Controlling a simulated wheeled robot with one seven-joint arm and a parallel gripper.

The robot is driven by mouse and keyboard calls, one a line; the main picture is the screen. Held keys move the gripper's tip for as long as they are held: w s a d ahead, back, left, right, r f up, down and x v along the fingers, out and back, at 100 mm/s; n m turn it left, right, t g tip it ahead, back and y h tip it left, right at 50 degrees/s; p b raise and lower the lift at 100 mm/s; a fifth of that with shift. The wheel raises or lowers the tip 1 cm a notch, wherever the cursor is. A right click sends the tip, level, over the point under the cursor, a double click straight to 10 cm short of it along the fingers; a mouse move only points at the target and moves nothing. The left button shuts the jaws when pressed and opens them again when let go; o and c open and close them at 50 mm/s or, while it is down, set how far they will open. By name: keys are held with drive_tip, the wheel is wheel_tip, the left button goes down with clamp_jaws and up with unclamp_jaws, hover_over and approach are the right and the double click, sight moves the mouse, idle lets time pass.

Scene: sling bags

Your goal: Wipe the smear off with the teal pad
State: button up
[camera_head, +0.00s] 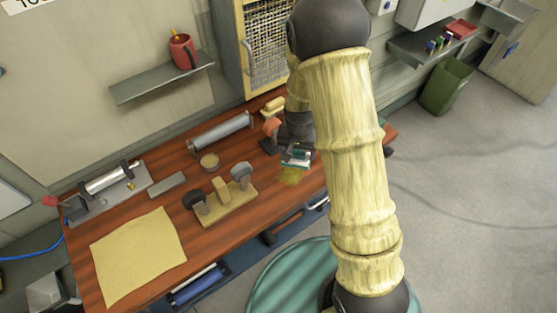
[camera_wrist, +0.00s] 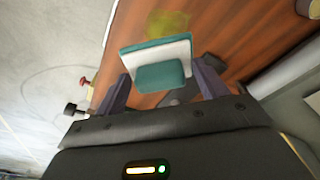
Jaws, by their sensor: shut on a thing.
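The teal pad shows in the wrist view (camera_wrist: 148,47) as a teal and pale block with a teal grip on its near side. My gripper (camera_wrist: 161,76) has one finger at each side of the pad's grip and is shut on it. In the head view the pad (camera_head: 296,155) is below my wrist, over the right part of the bench. The smear (camera_wrist: 167,24) is a yellow-green patch on the wood, just beyond the pad in the wrist view. It also shows in the head view (camera_head: 291,175), just in front of the pad. I cannot tell if the pad touches the wood.
The wooden bench (camera_head: 125,218) holds a wooden stand (camera_head: 226,208) with dark and grey round-topped tools, a small round tin (camera_head: 209,161), a grey roller (camera_head: 220,131) and a yellow cloth or hide (camera_head: 138,254). A red-orange tool (camera_head: 271,127) stands left of my wrist.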

drive_tip(key=s+a+f, duration=0.1)
drive_tip(key=a+f, duration=0.1)
drive_tip(key=a, duration=0.3)
drive_tip(key=shift+s+a, duration=0.3)
drive_tip(key=shift+f, duration=0.15)
